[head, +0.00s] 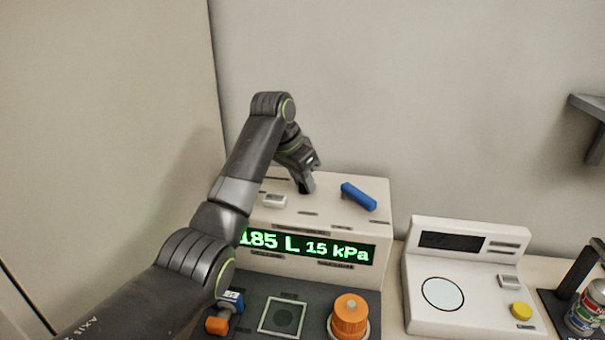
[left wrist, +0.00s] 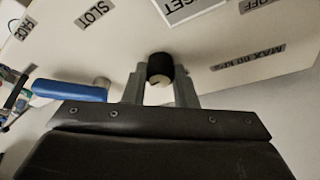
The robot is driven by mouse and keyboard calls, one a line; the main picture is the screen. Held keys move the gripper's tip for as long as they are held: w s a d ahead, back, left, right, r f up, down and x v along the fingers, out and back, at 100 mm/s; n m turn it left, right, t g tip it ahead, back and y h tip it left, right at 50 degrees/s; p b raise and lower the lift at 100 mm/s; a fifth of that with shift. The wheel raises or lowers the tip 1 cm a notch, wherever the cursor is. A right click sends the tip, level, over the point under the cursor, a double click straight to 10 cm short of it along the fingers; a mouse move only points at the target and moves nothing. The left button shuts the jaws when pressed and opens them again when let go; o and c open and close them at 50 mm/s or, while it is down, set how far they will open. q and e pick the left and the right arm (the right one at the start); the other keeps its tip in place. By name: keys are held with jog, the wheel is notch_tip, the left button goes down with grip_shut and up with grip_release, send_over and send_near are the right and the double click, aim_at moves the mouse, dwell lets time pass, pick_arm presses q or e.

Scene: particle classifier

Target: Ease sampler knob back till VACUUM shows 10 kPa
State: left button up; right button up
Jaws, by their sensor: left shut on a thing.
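The sampler (head: 372,270) is a cream box with a dark front deck. Its green display (head: 310,246) reads 185 L, partly covered at the left by my arm, and 15 kPa. My left gripper (head: 305,186) reaches down to the sampler's top panel from behind the display. In the left wrist view the gripper (left wrist: 160,88) is shut on a small dark knob (left wrist: 160,66) with a pale end, one finger on each side. In the head view I cannot make the knob out apart from the fingers.
A blue lever (head: 358,196) is on the top panel, right of my gripper. An orange knob (head: 349,318) and a square pad (head: 270,329) are on the deck. A white device (head: 428,308) with a round plate stands right.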

pick_arm(q)
jog(key=n+p, duration=0.2)
jog(key=n+y+p, duration=0.1)
jog(key=n+p, duration=0.1)
jog(key=p, duration=0.1)
jog(key=n+t+p, duration=0.1)
jog(key=n+p, duration=0.1)
jog(key=shift+s+d+r+y+p, duration=0.15)
jog(key=shift+d+r+y+p, duration=0.05)
jog(key=shift+r+y+p, duration=0.2)
jog(key=shift+f+n+t+y+p, duration=0.3)
jog(key=shift+n+y+p, duration=0.2)
jog(key=shift+n+p, duration=0.9)
jog(key=o, duration=1)
jog(key=p+v, duration=0.7)
jog(key=v, duration=1)
jog(key=shift+r, duration=0.2)
